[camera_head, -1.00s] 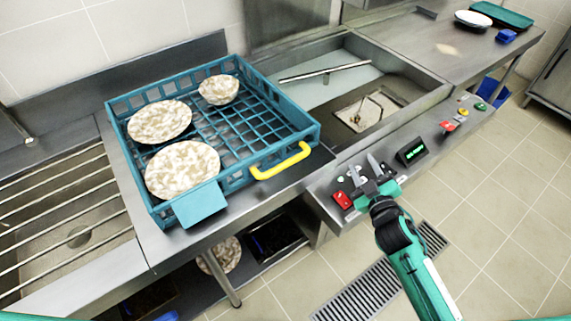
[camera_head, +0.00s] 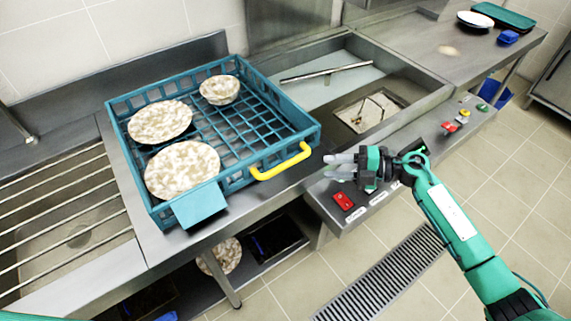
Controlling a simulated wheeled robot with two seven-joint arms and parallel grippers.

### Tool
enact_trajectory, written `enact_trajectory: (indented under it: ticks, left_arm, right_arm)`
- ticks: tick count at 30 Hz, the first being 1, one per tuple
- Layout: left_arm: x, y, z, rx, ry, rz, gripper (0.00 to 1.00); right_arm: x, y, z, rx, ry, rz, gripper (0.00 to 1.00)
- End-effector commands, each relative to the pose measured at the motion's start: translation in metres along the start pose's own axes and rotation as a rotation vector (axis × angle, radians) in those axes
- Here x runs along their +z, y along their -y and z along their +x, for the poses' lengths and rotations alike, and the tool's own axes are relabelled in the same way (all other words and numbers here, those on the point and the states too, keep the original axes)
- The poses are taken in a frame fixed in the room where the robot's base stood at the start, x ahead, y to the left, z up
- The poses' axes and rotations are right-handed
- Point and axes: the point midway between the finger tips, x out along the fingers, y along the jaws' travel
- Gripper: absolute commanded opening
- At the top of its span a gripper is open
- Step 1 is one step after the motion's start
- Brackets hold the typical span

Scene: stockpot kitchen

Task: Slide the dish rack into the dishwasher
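The teal dish rack (camera_head: 268,162) sits on the steel counter to the left of the dishwasher. It holds two speckled plates (camera_head: 183,169) and a speckled bowl (camera_head: 219,89). Its yellow handle (camera_head: 283,162) is on the front right side. The dishwasher (camera_head: 400,70) is open, with its wash basin showing to the right of the rack. My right gripper (camera_head: 338,167) is just right of the yellow handle, above the control panel, pointing left and apart from the handle. Its fingers show side-on, so their gap is unclear. My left gripper is out of view.
A red button (camera_head: 343,201) is on the front panel below my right gripper. A far counter at the top right holds a white plate (camera_head: 475,19), a teal tray (camera_head: 503,14) and a blue item (camera_head: 508,37). A slatted sink (camera_head: 60,215) is at the left.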

Motion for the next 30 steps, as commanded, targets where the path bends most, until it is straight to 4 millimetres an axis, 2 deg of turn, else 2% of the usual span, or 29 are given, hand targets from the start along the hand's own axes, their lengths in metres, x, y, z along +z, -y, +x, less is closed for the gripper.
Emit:
enact_trajectory:
  ticks: [12,18,24,30]
  left_arm:
    - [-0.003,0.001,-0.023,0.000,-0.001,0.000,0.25]
    - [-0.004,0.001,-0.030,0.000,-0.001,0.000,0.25]
    - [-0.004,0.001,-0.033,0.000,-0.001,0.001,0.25]
    - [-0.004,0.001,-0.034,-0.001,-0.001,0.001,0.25]
  right_arm:
    - [-0.002,-0.005,0.079,0.007,-0.002,0.003,0.39]
    - [-0.001,-0.004,0.111,0.007,0.001,0.003,0.39]
    - [-0.001,-0.003,0.128,0.005,0.001,0.001,0.39]
    - [-0.001,-0.001,0.132,0.004,0.001,0.001,0.39]
